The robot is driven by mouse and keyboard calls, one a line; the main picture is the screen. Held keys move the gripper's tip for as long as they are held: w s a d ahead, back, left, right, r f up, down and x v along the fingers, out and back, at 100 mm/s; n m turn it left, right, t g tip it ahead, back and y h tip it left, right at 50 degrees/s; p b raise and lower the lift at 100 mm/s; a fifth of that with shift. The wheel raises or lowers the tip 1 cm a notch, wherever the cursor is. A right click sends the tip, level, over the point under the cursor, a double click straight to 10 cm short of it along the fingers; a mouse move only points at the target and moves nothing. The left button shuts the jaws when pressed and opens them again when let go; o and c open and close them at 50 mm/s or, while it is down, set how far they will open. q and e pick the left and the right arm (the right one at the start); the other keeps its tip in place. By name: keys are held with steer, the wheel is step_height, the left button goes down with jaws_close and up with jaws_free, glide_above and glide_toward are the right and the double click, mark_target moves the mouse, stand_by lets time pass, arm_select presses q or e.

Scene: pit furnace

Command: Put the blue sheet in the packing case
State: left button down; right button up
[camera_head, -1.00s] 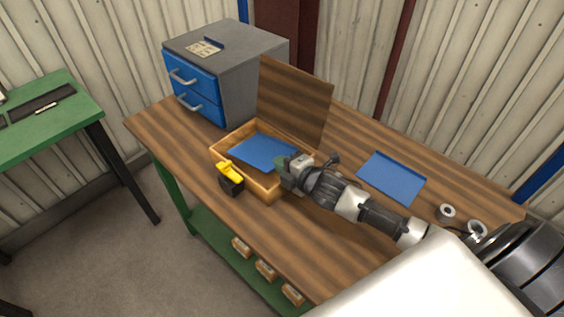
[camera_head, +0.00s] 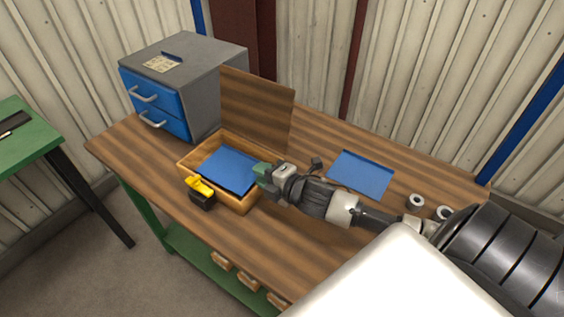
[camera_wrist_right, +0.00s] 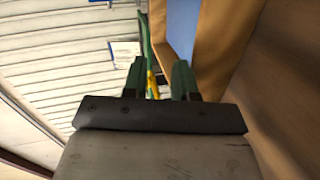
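The packing case (camera_head: 224,203) is an open wooden box on the workbench, its lid (camera_head: 257,106) standing upright at the back. A blue sheet (camera_head: 226,168) lies inside it; part of it also shows in the right wrist view (camera_wrist_right: 183,28). My right gripper (camera_head: 261,177) is at the right side of the case, close to the sheet's right edge. In the right wrist view its two green fingers (camera_wrist_right: 158,78) stand apart with no sheet between them. The gripper hides the sheet's right corner. My left gripper is not in view.
A yellow and black object (camera_head: 201,192) stands at the case's front left. A grey cabinet with blue drawers (camera_head: 184,88) is behind left. The bench front is clear.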

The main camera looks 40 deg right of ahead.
steer(key=v, duration=0.7)
steer(key=shift+s+r+b, duration=0.2)
steer(key=shift+s+b, duration=0.15)
steer(key=shift+d+f, duration=0.1)
